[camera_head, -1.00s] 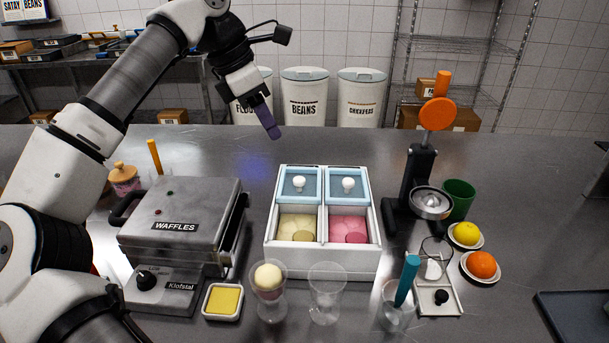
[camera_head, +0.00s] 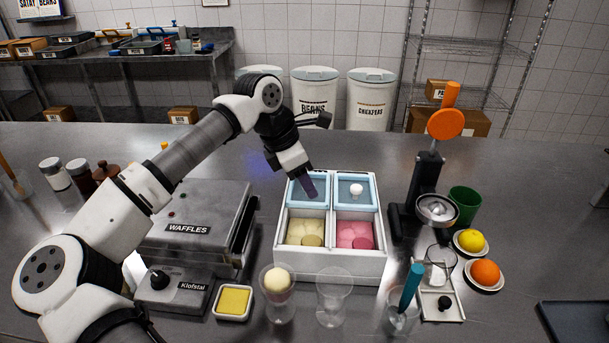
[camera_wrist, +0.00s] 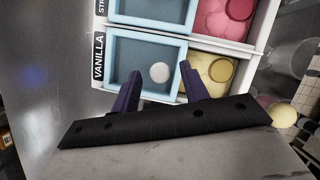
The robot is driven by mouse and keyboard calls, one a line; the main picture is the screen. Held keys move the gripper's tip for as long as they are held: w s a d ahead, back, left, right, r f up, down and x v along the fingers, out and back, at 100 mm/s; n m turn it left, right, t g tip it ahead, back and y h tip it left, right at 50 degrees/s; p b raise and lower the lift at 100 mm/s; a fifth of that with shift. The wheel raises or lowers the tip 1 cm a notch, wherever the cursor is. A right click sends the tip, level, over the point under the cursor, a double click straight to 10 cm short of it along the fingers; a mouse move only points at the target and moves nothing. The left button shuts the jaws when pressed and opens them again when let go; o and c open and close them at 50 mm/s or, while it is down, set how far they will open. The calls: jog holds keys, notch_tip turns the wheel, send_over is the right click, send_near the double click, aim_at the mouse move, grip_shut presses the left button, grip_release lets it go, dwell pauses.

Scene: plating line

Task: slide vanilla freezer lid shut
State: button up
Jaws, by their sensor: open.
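The freezer (camera_head: 332,262) is a white box with two side-by-side wells. The vanilla lid (camera_head: 293,199) is a blue-framed panel over the back half of the left well; the front half shows pale yellow ice cream (camera_head: 305,231). In the wrist view the VANILLA label sits beside this lid (camera_wrist: 118,60), and its round white knob (camera_wrist: 160,72) shows between my fingers. My gripper (camera_head: 310,193) is open, with purple fingers over the vanilla lid, hiding the knob in the head view. In the wrist view my gripper (camera_wrist: 158,82) has a finger on either side of the knob; contact cannot be told.
The second lid (camera_head: 356,190) covers the back half of the right well, beside pink ice cream (camera_head: 355,235). A waffle iron (camera_head: 195,225) stands left. Glasses (camera_head: 333,296) stand in front, and a juicer (camera_head: 436,205) stands right. The counter behind is clear.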

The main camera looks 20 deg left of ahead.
grip_shut()
dwell(0.3)
jog(key=shift+s+d+f+b, duration=0.1)
jog(key=shift+s+f+b, duration=0.1)
jog(key=shift+s+b, duration=0.2)
jog(key=s+d+b, duration=0.1)
jog(key=s+b, duration=0.1)
jog(key=s, duration=0.1)
jog(key=s+d+b, duration=0.1)
jog(key=s+b, duration=0.1)
jog(key=s, duration=0.1)
jog(key=s+d+b, duration=0.1)
jog(key=s+b, duration=0.1)
jog(key=s, duration=0.1)
jog(key=shift+s+r, duration=0.1)
jog(key=shift+s, duration=0.2)
jog(key=shift+c, duration=1.9)
grip_release()
jog(key=o, duration=0.4)
jog(key=shift+s+r, duration=0.1)
jog(key=shift+s, duration=0.1)
jog(key=shift+w, duration=0.1)
